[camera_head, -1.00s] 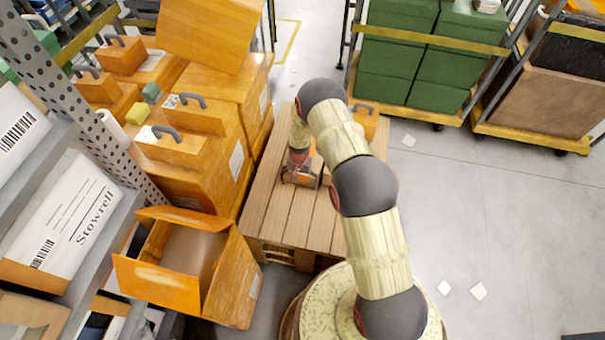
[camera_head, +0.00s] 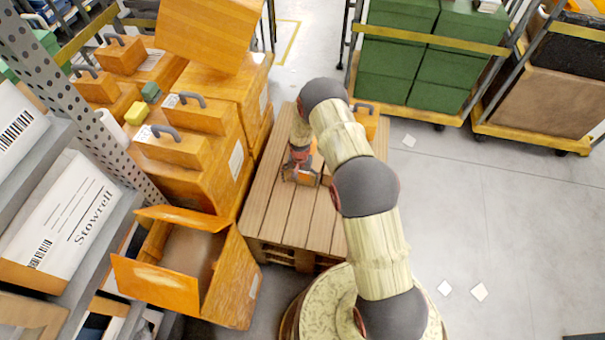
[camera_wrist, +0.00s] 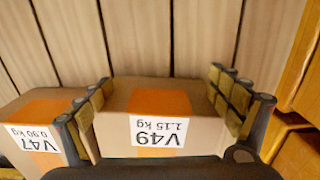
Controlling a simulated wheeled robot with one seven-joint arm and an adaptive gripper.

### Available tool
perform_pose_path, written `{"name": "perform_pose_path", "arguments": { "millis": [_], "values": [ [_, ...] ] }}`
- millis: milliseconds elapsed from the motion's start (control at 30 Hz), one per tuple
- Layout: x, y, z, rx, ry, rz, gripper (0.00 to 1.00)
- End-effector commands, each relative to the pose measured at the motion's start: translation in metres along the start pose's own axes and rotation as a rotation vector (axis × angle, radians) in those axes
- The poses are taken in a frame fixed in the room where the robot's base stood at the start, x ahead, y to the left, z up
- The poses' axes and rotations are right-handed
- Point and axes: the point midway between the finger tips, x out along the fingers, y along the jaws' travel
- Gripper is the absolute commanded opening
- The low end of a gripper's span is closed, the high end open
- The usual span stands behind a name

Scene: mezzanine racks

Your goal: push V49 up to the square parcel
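V49 (camera_wrist: 157,105), a brown carton with orange tape and a white label reading 1.15 kg, sits between the fingers of my gripper (camera_wrist: 168,100) in the wrist view. The finger pads lie against its two sides. V47 (camera_wrist: 40,130), a similar carton labelled 0.90 kg, is just left of the left finger. In the head view my gripper (camera_head: 301,174) is low over the wooden pallet (camera_head: 268,215), partly hidden by my arm. I cannot make out a parcel that is clearly the square one.
Stacked orange cases (camera_head: 190,135) stand along the pallet's left. An open orange box (camera_head: 215,275) is at front left. An orange handled case (camera_head: 365,122) is on the pallet's far right. Bare slats lie beyond V49 in the wrist view. Floor is open at right.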

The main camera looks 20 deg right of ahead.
Motion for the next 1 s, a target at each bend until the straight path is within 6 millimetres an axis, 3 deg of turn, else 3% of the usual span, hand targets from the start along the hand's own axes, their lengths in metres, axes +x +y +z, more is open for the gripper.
{"name": "perform_pose_path", "arguments": {
  "millis": [567, 1000],
  "values": [
    [-0.001, -0.001, -0.007, 0.001, 0.004, -0.002, 0.91],
    [-0.001, 0.0, 0.015, 0.0, 0.0, 0.0, 0.91]
  ]
}}
